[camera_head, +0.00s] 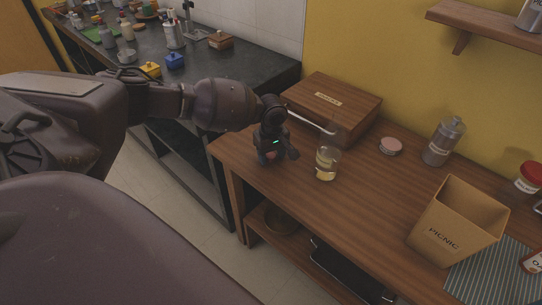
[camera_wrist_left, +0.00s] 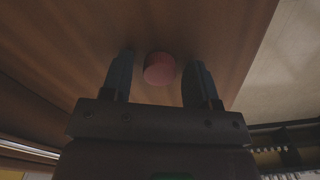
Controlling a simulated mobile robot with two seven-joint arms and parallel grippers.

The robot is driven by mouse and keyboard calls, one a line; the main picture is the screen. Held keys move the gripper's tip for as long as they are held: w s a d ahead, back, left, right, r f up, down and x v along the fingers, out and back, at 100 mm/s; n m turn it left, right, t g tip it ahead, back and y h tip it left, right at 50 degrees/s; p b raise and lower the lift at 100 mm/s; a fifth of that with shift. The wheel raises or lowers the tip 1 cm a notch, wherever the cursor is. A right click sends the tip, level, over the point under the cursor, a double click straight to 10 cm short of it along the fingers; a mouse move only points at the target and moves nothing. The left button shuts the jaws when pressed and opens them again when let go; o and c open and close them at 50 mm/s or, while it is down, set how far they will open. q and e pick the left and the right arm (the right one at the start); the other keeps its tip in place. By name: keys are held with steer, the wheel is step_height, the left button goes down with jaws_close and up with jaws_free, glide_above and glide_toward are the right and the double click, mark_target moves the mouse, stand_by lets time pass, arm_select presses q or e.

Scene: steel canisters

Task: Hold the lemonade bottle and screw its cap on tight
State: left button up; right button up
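A clear container (camera_head: 326,165) with pale yellow contents, perhaps the lemonade bottle, stands upright on the wooden table. I cannot make out a cap on it. My left gripper (camera_head: 275,158) hangs just left of it, near the table's left end. In the left wrist view, this gripper (camera_wrist_left: 160,78) is open, with a round reddish-pink object (camera_wrist_left: 160,69) between its fingertips and gaps on both sides. I cannot tell whether that object is the cap. A flat pink lid (camera_head: 390,146) lies on the table, right of the container. My right gripper is not in view.
A wooden box (camera_head: 332,101) stands behind the container. A grey canister (camera_head: 442,142), a tan PICNIC bin (camera_head: 458,222) and a red-lidded jar (camera_head: 528,179) stand to the right. A striped cloth (camera_head: 490,272) lies at front right. The table's middle is clear.

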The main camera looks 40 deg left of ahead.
arm_select(q)
steer(key=c, duration=0.8)
steer(key=shift+r, duration=0.1)
step_height(320, 180, up, 10)
steer(key=p, duration=0.3)
step_height(320, 180, up, 10)
steer(key=p, duration=0.2)
glide_above(272, 156)
